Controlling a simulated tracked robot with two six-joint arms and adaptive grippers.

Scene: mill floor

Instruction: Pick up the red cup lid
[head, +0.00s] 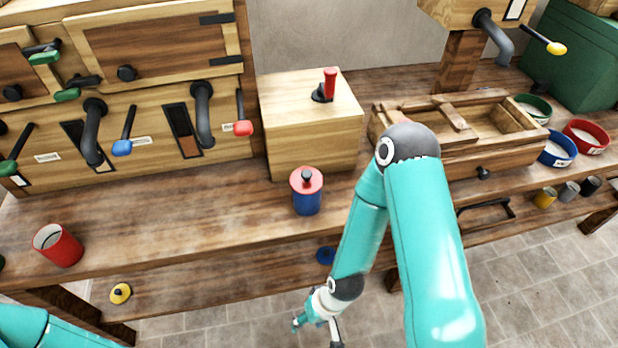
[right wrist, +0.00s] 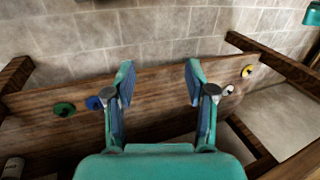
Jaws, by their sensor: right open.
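A red lid with a dark knob (head: 307,180) sits on top of a blue cup (head: 307,203) near the front edge of the bench. An uncovered red cup (head: 58,246) stands at the bench's left. My right gripper (head: 317,326) is low, in front of the bench and below the blue cup. In the right wrist view its two fingers (right wrist: 160,82) are spread with nothing between them. The red lid does not show in that view. Only part of my left arm shows at the lower left; its gripper is out of the picture.
The lower shelf carries a yellow lid (head: 120,293) and a blue lid (head: 325,255); a green lid (right wrist: 64,109) shows in the wrist view. A wooden box (head: 312,135) with a red-handled lever stands behind the blue cup. The bench between the two cups is clear.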

